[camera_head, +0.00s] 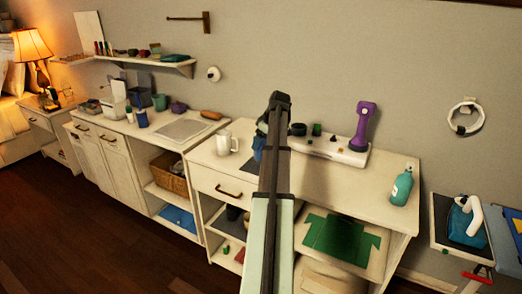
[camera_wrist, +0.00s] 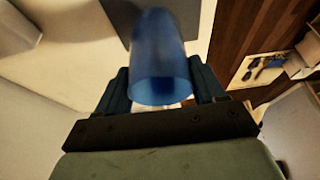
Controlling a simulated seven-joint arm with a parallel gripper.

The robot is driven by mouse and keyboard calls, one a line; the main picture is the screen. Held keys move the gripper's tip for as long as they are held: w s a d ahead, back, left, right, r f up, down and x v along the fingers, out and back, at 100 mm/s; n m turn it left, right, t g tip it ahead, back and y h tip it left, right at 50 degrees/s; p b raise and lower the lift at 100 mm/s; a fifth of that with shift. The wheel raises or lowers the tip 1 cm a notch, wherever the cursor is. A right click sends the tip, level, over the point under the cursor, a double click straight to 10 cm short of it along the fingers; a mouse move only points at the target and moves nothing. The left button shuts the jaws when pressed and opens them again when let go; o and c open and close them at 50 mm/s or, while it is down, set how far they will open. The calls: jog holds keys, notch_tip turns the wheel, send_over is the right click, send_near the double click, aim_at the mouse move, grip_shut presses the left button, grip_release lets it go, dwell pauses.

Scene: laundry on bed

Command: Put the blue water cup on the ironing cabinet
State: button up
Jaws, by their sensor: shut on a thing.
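A translucent blue cup (camera_wrist: 158,50) sits between the two dark fingers of my gripper (camera_wrist: 162,88) in the wrist view. The fingers are shut on its sides, and its round rim faces the camera. In the head view my arm hides most of the gripper; a small blue patch of the cup (camera_head: 258,148) shows just left of the arm, over or at the white middle cabinet (camera_head: 212,152). Whether the cup touches the cabinet top cannot be told. I cannot tell for certain which cabinet is the ironing cabinet.
A white mug (camera_head: 226,143) stands left of my arm. A purple upright device (camera_head: 362,127) on a white base and a teal bottle (camera_head: 402,187) stand right. The left counter (camera_head: 118,124) carries blue containers and a tray. The middle cabinet's front right top is clear.

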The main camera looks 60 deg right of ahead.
aim_at(261, 148)
jog(key=shift+f, duration=1.9)
jog(key=shift+f, duration=0.1)
jog(key=o, duration=1)
jog(key=shift+o, duration=0.2)
jog(key=v, duration=1.2)
